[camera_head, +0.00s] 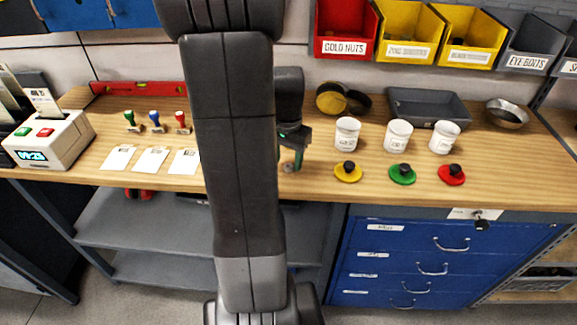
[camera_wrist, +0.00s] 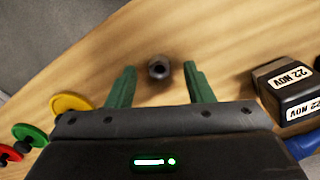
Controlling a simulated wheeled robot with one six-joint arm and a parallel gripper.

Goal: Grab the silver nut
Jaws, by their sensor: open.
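The silver nut (camera_wrist: 159,68) is a small, dark grey ring with a hole, lying on the wooden bench. In the wrist view it sits at the tips of my gripper (camera_wrist: 159,72), between the lines of the two green fingers, with bare wood showing on both sides of it. My gripper is open and empty. In the head view the nut (camera_head: 288,167) is a small grey spot on the bench, just below my gripper (camera_head: 293,156). My own arm hides part of the bench and part of the gripper there.
A black stamp (camera_wrist: 288,88) marked "22 NOV" stands right of my gripper in the wrist view. A yellow lid (camera_head: 348,172), green lid (camera_head: 402,174) and red lid (camera_head: 451,175) lie to the right, before white jars (camera_head: 347,134). White cards (camera_head: 184,162) lie left.

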